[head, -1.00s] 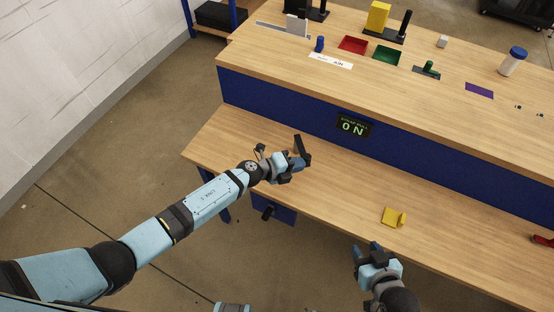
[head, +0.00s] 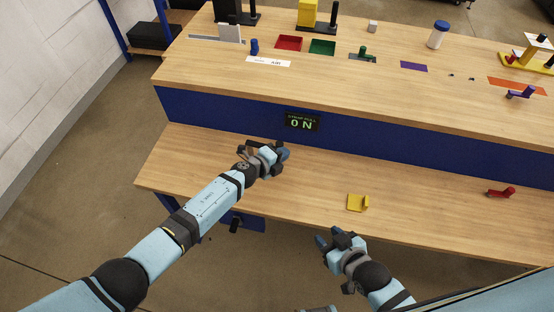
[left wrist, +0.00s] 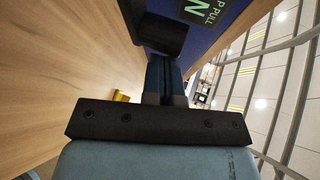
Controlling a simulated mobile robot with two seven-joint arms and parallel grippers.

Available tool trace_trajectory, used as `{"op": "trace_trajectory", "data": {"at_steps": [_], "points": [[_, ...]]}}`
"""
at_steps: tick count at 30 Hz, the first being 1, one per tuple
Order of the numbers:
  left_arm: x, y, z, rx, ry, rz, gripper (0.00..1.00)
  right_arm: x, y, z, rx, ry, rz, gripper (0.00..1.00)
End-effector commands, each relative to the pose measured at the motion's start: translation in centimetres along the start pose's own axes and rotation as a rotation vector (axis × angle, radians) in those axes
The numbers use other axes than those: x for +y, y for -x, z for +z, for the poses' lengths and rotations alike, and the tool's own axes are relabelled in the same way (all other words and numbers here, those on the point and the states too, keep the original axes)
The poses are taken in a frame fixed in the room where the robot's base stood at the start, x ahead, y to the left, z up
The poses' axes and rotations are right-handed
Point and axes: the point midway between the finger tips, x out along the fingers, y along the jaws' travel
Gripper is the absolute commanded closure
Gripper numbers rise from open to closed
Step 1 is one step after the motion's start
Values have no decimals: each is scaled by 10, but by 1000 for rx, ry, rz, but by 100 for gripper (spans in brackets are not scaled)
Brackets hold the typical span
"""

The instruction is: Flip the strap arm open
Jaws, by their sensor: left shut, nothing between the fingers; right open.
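A dark bar (head: 262,143), which looks like the strap arm, is just behind my left gripper (head: 284,154) over the lower bench shelf. The gripper and wrist partly hide it, so its angle and any contact are unclear. In the left wrist view a dark block (left wrist: 162,36) is just beyond the fingers of my left gripper (left wrist: 163,72). That gripper is shut with nothing between its fingers. My right gripper (head: 328,236) is open and empty, in front of the shelf's front edge.
A yellow bracket (head: 358,203) and a red part (head: 501,192) lie on the lower shelf (head: 420,190). Trays and parts stand on the upper bench. The shelf between bracket and red part is clear.

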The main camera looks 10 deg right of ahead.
Motion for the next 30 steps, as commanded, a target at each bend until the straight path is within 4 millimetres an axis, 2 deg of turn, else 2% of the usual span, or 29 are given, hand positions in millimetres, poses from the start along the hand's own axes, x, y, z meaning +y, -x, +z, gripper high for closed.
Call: {"op": "trace_trajectory", "data": {"at_steps": [10,30], "points": [[-3,-10,3,0,1,0,100,0,-3,2,3,3,-2,57],[-3,-7,4,0,2,1,100,2,-3,1,2,5,1,57]]}}
